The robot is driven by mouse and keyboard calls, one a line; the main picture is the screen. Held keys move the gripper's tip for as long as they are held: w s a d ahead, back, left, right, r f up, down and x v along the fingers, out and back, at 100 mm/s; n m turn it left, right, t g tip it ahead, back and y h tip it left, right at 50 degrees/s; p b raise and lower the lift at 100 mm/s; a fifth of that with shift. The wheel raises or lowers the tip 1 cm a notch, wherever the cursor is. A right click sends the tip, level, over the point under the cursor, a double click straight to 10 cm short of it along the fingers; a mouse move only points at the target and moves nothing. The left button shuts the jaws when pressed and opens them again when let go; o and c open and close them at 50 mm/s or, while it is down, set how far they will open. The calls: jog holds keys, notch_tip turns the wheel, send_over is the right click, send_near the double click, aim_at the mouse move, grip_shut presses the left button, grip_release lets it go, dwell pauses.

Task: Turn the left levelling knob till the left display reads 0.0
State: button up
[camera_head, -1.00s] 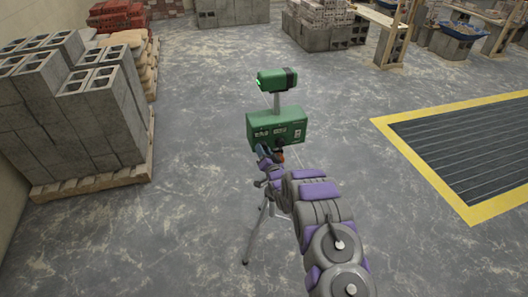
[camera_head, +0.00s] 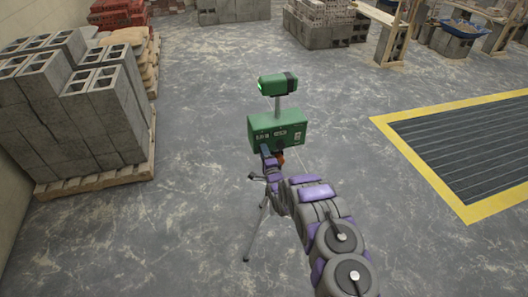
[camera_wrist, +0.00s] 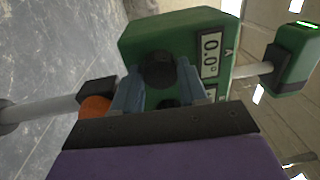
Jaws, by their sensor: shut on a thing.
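The green levelling box (camera_head: 290,128) stands on a tripod, and its front shows sideways in the wrist view (camera_wrist: 150,38). My gripper (camera_wrist: 158,82) has its two grey-blue fingers on either side of the dark left knob (camera_wrist: 159,68), shut on it. The left display (camera_wrist: 210,54) beside that knob reads 0.0°. A second dark knob (camera_wrist: 168,103) and part of another display (camera_wrist: 211,93) show lower in the wrist view, partly hidden by my gripper. In the head view my gripper (camera_head: 266,151) reaches the box's lower left front; the knob is hidden there.
A green sensor head (camera_head: 275,84) with a lit green spot sits on a post above the box. An orange part (camera_wrist: 95,107) is by the tripod post. Concrete blocks (camera_head: 105,120) stand on a pallet at left. A yellow-edged grating (camera_head: 470,150) lies right. Floor around the tripod is clear.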

jog(key=shift+d+f+m+p, duration=0.15)
jog(key=shift+m+p, duration=0.25)
jog(key=shift+m, duration=0.4)
jog(key=shift+f, duration=0.1)
jog(key=o, duration=1.1)
jog(key=shift+c, duration=0.2)
jog(key=v, duration=1.7)
jog(key=shift+s, duration=0.2)
